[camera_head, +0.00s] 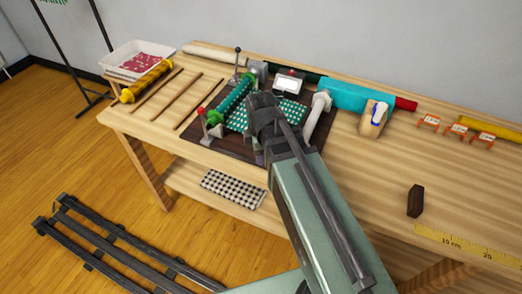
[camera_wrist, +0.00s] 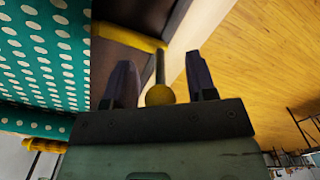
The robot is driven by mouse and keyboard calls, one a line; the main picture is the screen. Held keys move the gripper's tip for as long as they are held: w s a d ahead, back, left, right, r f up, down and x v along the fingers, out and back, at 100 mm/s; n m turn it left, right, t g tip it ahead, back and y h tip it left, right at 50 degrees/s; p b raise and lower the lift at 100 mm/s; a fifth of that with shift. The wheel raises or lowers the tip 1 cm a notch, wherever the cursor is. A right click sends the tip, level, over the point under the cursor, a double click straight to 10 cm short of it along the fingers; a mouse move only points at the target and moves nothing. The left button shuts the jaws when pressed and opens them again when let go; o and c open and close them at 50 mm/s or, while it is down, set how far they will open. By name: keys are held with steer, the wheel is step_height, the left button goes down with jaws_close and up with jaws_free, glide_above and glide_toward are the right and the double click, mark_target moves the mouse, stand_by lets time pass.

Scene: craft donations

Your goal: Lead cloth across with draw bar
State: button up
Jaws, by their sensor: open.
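The teal cloth with white dots (camera_head: 290,110) lies on a dark brown board on the bench, coming from a green roller (camera_head: 236,92). It fills the left of the wrist view (camera_wrist: 45,50). A yellow bar (camera_wrist: 128,37) lies beside the cloth there, with a thin stem ending in a yellow ball (camera_wrist: 160,95); it looks like the draw bar. My gripper (camera_head: 262,108) is over the board and hides part of the cloth and the bar in the head view. In the wrist view my gripper (camera_wrist: 159,65) is open, with the stem and ball appearing between its fingers; contact cannot be told.
A white tray (camera_head: 117,62) and a yellow roll (camera_head: 148,82) are at the bench's left. A white roll (camera_head: 317,107) and a teal block (camera_head: 345,96) are right of the cloth. A dark block (camera_head: 415,200) lies near the ruler (camera_head: 460,243). A checked cloth (camera_head: 232,190) is on the lower shelf.

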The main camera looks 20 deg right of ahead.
step_height(320, 180, up, 11)
steer(key=p, duration=1.1)
steer(key=shift+r, duration=0.1)
steer(key=shift+f, duration=0.2)
